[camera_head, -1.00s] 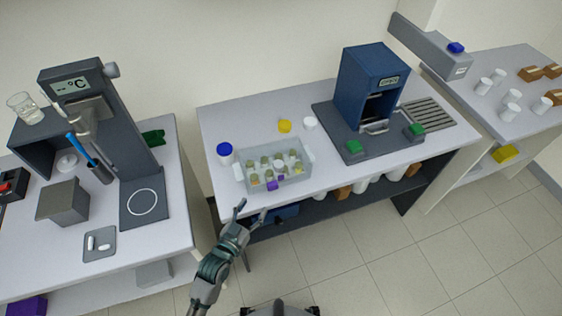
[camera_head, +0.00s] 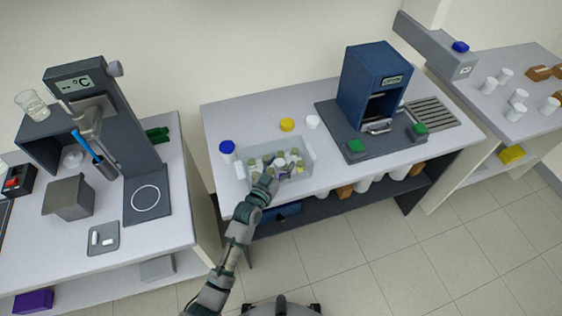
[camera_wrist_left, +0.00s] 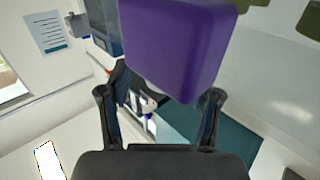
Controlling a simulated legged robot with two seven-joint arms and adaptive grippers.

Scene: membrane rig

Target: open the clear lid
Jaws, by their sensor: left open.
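A clear box (camera_head: 308,158) with several small vials inside stands near the front edge of the middle bench. Its see-through lid is hard to tell apart from the box walls. A purple block (camera_wrist_left: 178,45), which looks like the tab at the box front, fills the upper middle of the left wrist view. My left gripper (camera_head: 270,180) is at the front of the box and hides the tab in the head view. In the wrist view its two fingers (camera_wrist_left: 160,95) are spread apart, with the purple block just beyond and between them. Contact cannot be told. My right gripper is not in view.
A blue-capped jar (camera_head: 227,150) stands left of the box. A yellow cap (camera_head: 287,125) and a white cup (camera_head: 312,122) are behind it. A blue machine (camera_head: 372,85) on a dark base stands to the right. The bench's left back area is clear.

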